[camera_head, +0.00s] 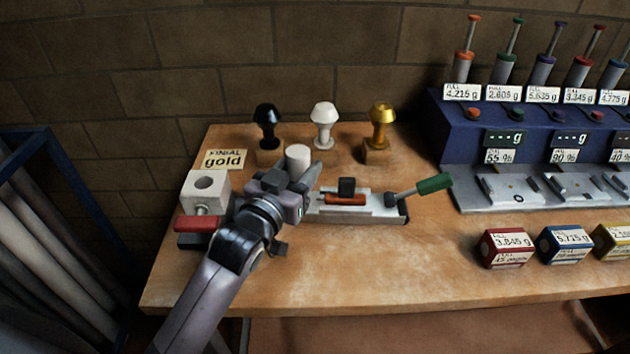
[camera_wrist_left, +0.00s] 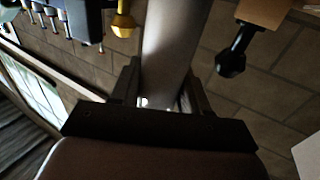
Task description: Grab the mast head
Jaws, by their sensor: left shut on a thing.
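The mast head appears to be the pale grey cylinder (camera_head: 298,158) standing up from the wooden bench, left of centre. My left gripper (camera_head: 300,182) is at this cylinder and covers its lower part in the head view. In the left wrist view the cylinder (camera_wrist_left: 168,45) lies between the two fingers of my left gripper (camera_wrist_left: 160,85), which is shut on it. What lies below the grip is hidden. Black (camera_head: 267,122), white (camera_head: 323,120) and gold (camera_head: 381,120) finials stand behind on the bench. My right gripper is not in view.
A white block with a hole (camera_head: 204,190) and red handle stands left of my gripper. A green-handled clamp fixture (camera_head: 350,207) lies to its right. A sign (camera_head: 225,159) reads "FINIAL gold". A blue dispenser rack (camera_head: 470,140) fills the right. The bench's front middle is clear.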

